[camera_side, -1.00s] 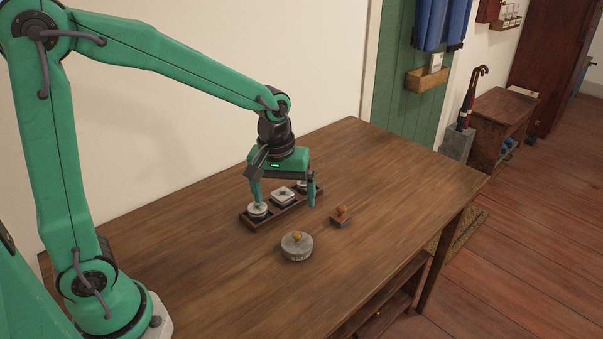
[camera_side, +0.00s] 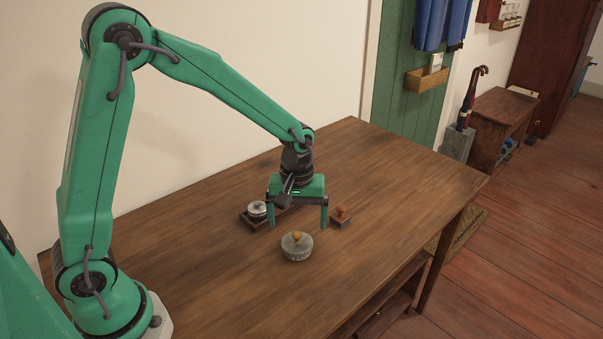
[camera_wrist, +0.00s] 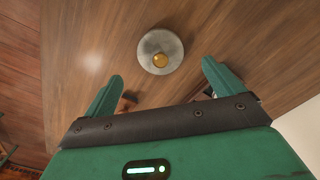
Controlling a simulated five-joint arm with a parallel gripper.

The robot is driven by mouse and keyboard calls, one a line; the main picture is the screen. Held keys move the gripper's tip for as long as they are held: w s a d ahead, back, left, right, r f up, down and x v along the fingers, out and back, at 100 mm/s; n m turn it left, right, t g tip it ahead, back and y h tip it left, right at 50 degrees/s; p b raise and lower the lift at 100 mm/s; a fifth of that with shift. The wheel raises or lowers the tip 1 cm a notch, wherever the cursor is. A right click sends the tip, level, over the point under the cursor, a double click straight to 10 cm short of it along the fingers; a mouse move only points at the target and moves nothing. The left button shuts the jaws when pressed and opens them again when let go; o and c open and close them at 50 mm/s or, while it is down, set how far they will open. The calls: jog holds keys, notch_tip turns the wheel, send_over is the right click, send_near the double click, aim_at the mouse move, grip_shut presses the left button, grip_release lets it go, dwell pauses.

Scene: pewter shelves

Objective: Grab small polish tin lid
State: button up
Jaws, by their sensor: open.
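A round grey tin with a lid (camera_side: 296,252) topped by an amber knob sits on the wooden table in the side view. I take it for the polish tin lid; whether lid and tin are separate is unclear. In the wrist view the grey lid (camera_wrist: 152,46) lies ahead of my fingertips, roughly centred between them. My gripper (camera_side: 298,227) is open and empty, pointing down just behind the lid, apart from it. Its two fingers also show in the wrist view (camera_wrist: 162,70).
A dark wooden tray (camera_side: 247,222) stands behind my gripper, holding a round metal piece (camera_side: 257,210); the rest of it is mostly hidden. A small brown block with an orange knob (camera_side: 341,214) stands close to my right finger. The table's front and right are clear.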

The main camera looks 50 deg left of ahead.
aim_at(297, 234)
jog(key=shift+f, duration=2.7)
jog(key=shift+c, duration=0.4)
jog(key=c, duration=0.8)
jog(key=shift+r, duration=0.15)
jog(key=shift+r, duration=0.55)
jog(key=r, duration=0.3)
jog(key=shift+s+d+r, duration=0.1)
jog(key=shift+s+d, duration=0.1)
jog(key=shift+d, duration=0.05)
jog(key=s+d+r, duration=0.2)
jog(key=d, duration=0.1)
jog(key=s+d+r, duration=0.4)
jog(key=d, duration=0.1)
jog(key=shift+s+d+r, duration=0.1)
jog(key=shift+s+d, duration=0.1)
jog(key=shift+d, duration=0.1)
jog(key=shift+c, duration=0.7)
jog(key=shift+s+d+r, duration=0.15)
jog(key=shift+c, duration=1)
